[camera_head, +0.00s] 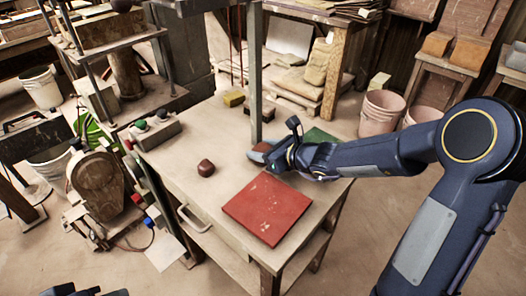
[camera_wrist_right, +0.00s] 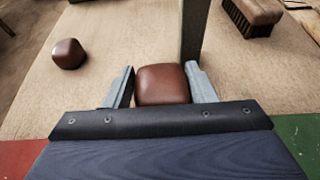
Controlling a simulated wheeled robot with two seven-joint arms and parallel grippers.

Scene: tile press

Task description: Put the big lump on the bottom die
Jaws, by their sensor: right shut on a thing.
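My right gripper (camera_head: 268,152) reaches in from the right over the far part of the table (camera_head: 185,140). In the right wrist view, its two fingers (camera_wrist_right: 162,88) are shut on a rounded reddish-brown lump (camera_wrist_right: 162,84), one finger at each side. The gripper largely hides this lump in the head view. Another brown lump (camera_head: 206,168) lies on bare tabletop to the left; the wrist view also shows it (camera_wrist_right: 68,53). I cannot pick out the bottom die. Dark parts of my left arm show at the bottom left, gripper state unclear.
A red square mat (camera_head: 267,208) lies at the table's front, a green one (camera_head: 320,138) behind my right arm. A grey post (camera_head: 255,75) rises beside the gripper. A brush (camera_wrist_right: 250,15) lies beyond it. A button box (camera_head: 155,130) sits at the left edge.

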